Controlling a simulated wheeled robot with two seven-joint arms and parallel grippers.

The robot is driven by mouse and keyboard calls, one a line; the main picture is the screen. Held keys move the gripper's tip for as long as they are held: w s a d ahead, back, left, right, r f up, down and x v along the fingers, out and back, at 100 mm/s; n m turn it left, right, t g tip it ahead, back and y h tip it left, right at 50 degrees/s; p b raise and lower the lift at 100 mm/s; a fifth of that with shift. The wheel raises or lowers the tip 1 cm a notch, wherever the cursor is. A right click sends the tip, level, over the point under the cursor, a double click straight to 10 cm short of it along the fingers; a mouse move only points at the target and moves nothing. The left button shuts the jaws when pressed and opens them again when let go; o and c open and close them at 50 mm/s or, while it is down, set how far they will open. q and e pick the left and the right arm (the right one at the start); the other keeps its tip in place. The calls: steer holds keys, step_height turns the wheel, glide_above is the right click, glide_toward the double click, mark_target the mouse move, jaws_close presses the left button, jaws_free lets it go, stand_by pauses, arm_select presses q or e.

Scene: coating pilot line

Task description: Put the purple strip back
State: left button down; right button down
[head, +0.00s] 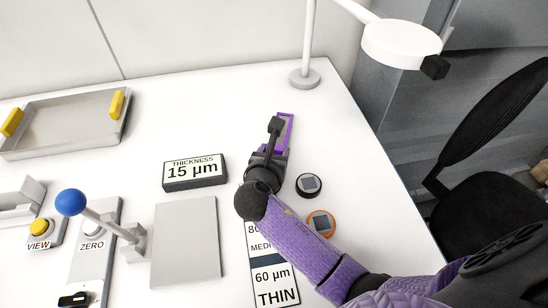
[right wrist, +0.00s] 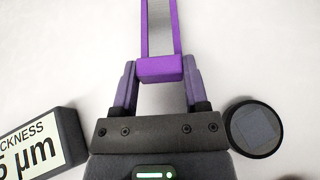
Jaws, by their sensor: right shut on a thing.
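The purple strip (right wrist: 160,69) is a narrow purple frame with a grey middle, and its near end is a solid purple block. In the right wrist view its block end sits between the two fingers of my right gripper (right wrist: 160,85), which is shut on it. In the head view the strip (head: 287,130) points away from my right gripper (head: 276,140), partly hidden behind it, over the white table. I cannot tell whether the strip touches the table. My left gripper is not in view.
A thickness display (head: 194,173) reading 15 µm is left of my right gripper. A black puck (head: 309,185) and an orange-rimmed puck (head: 321,223) lie to its right. A labelled chart (head: 272,275) lies partly under my arm. A lamp base (head: 304,78) stands behind; a grey tray (head: 66,120) is far left.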

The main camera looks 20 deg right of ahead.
steer(key=shift+f, duration=0.35)
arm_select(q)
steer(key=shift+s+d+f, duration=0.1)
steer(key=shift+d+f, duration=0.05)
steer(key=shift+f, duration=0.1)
arm_select(e)
steer(key=shift+f, duration=0.6)
steer(key=shift+c, duration=0.5)
jaws_free()
steer(key=shift+s+f, duration=0.1)
steer(key=shift+r, duration=0.4)
steer(key=p+v, duration=0.1)
steer(key=v, duration=0.3)
steer(key=p+v, duration=0.2)
steer(key=v, duration=0.1)
steer(key=p+v, duration=0.1)
steer(key=v, duration=0.3)
steer(key=shift+s+a+r, duration=0.1)
steer(key=shift+a+r, duration=0.1)
steer(key=shift+r, duration=0.25)
steer(key=shift+s+a, duration=0.15)
steer(key=shift+s, duration=0.05)
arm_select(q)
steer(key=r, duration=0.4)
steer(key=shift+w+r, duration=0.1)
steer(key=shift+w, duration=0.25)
